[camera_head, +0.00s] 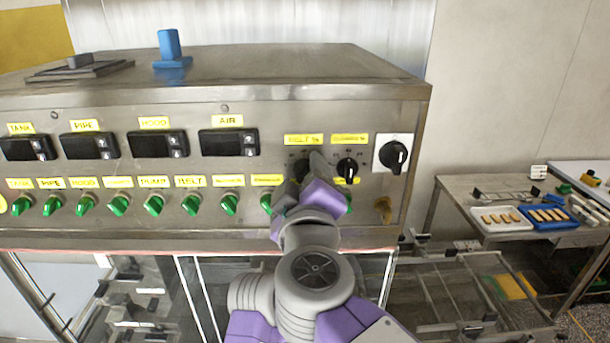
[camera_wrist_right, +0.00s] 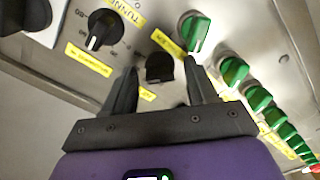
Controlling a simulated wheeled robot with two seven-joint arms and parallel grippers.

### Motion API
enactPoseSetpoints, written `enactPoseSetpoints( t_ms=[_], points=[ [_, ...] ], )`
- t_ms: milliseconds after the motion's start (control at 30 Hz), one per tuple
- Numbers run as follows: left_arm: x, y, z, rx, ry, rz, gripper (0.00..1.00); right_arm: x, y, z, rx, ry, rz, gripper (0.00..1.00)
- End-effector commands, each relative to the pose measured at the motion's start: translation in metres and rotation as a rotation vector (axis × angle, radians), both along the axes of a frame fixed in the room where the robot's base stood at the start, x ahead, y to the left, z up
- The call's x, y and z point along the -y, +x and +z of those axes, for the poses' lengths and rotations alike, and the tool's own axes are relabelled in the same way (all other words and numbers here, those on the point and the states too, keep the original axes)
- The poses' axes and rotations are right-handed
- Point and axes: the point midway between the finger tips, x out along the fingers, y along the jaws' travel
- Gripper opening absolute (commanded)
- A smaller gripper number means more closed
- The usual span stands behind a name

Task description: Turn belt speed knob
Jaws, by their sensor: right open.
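The belt speed knob (camera_wrist_right: 160,68) is a small black knob on the steel control panel. In the right wrist view it shows between the two fingers of my right gripper (camera_wrist_right: 163,75). The fingers are open on either side of it, and I cannot tell whether they touch it. In the head view my right gripper (camera_head: 303,174) is up against the panel under the yellow "BELT %" label (camera_head: 303,139) and covers most of that knob. My left gripper is not in view.
Close right is the black tunnel knob (camera_head: 347,168), then a larger black rotary switch (camera_head: 394,156). Green switches (camera_head: 191,204) line the panel's lower row, with black displays (camera_head: 229,141) above. A side table (camera_head: 462,187) with trays stands at the right.

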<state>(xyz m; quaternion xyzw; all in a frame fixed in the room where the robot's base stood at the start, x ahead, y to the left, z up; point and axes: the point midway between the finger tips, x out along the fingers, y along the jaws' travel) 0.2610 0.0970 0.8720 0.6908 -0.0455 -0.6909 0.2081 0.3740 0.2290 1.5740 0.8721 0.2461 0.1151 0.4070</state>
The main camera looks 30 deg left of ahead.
Motion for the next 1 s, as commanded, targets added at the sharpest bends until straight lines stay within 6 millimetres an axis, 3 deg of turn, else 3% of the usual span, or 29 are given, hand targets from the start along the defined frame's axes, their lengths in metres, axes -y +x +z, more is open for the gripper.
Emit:
enactPoseSetpoints(
  t_ms=[167,500,1000],
  points=[
    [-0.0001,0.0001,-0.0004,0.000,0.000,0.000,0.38,0.0003,0.0002,-0.0003,0.000,0.000,0.000,0.54],
    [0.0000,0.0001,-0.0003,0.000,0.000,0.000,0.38,0.0004,0.0001,-0.0002,-0.001,0.001,-0.001,0.02],
    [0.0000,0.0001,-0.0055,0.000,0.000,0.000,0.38,0.0010,0.0007,-0.0007,0.068,-0.110,-0.001,0.01]
  ],
)
